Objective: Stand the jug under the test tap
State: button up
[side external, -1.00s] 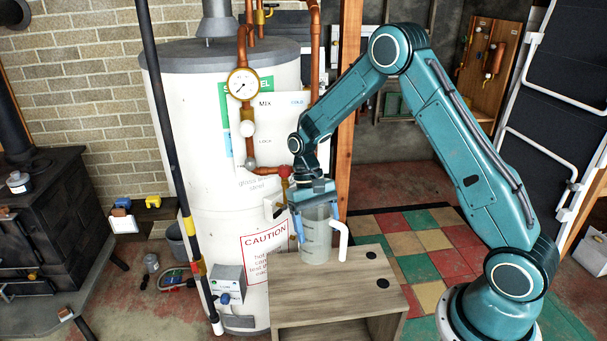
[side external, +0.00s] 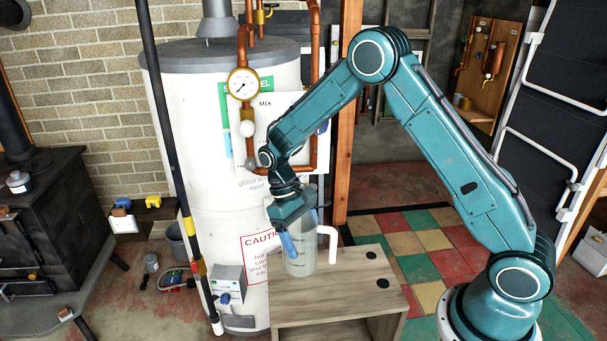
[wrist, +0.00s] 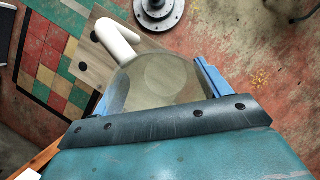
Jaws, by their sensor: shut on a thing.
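The jug (side external: 301,259) is a translucent grey cylinder with a white handle on its right. My gripper (side external: 299,240) is shut on the jug's upper part, with blue fingers on either side. In the wrist view my gripper (wrist: 155,88) spans the round jug (wrist: 158,80), and the handle points to the upper left. The jug looks upright, over the back left of the wooden stand (side external: 345,300); I cannot tell whether its base touches. The test tap on the white cylinder is hidden behind my arm and gripper.
The white cylinder (side external: 205,180) stands close on the left, with a gauge (side external: 242,84) and copper pipes. A dark slanted pole (side external: 166,120) is in front of it. The right part of the stand's top is clear, apart from two dark round spots.

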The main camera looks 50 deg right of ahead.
jog(key=shift+f, duration=0.1)
jog(key=w+d+f+n+t+h, duration=0.1)
jog(key=w+d+f+n+h, duration=0.2)
jog(key=w+d+f+n, duration=0.2)
jog(key=d+f+n, duration=0.3)
jog(key=f, duration=0.4)
jog(key=shift+d, duration=0.3)
dwell(0.3)
jog(key=shift+f, duration=0.2)
jog(key=shift+f, duration=2.4)
jog(key=shift+f, duration=0.2)
jog(key=o, duration=1.1)
jog(key=shift+o, duration=0.2)
